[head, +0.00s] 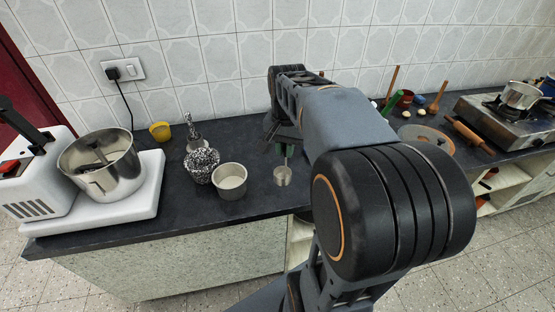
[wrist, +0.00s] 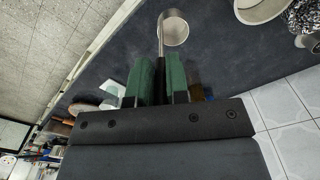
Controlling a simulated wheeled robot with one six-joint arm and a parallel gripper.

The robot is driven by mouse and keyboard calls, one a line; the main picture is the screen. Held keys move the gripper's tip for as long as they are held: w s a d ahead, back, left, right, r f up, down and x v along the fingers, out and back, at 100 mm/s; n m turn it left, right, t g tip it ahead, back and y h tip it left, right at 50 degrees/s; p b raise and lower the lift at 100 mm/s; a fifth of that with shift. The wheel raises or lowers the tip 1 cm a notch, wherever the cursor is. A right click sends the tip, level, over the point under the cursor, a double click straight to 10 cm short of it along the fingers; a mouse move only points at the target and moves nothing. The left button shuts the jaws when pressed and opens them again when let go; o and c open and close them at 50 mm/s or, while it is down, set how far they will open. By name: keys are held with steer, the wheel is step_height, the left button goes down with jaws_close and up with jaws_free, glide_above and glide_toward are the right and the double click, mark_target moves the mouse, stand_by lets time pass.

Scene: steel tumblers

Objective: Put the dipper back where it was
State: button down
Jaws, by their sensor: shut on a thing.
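The dipper (head: 283,176) is a small steel cup on a thin upright-looking handle, seen in the head view just over the dark counter. Whether its cup touches the counter cannot be told. My gripper (head: 286,153) is shut on the handle, above the cup. In the wrist view the green pads of my gripper (wrist: 161,75) lie on both sides of the handle, and the dipper's cup (wrist: 174,29) extends beyond the fingertips. My arm hides part of the counter behind and right of the dipper.
A grey pot (head: 229,184) stands left of the dipper, beside a speckled pile of steelware (head: 201,167). A yellow cup (head: 160,131) and a mixer with a steel bowl (head: 104,178) are farther left. A stove (head: 505,118) and rolling pin (head: 472,136) are at right.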

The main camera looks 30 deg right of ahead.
steer(key=w+d+f, duration=0.2)
steer(key=w+f, duration=0.5)
steer(key=f, duration=0.3)
steer(key=shift+w+d+f+p, duration=0.15)
steer(key=shift+w+p, duration=0.1)
steer(key=shift+p, duration=0.05)
steer(key=shift+f, duration=0.2)
steer(key=c, duration=1.1)
jaws_free()
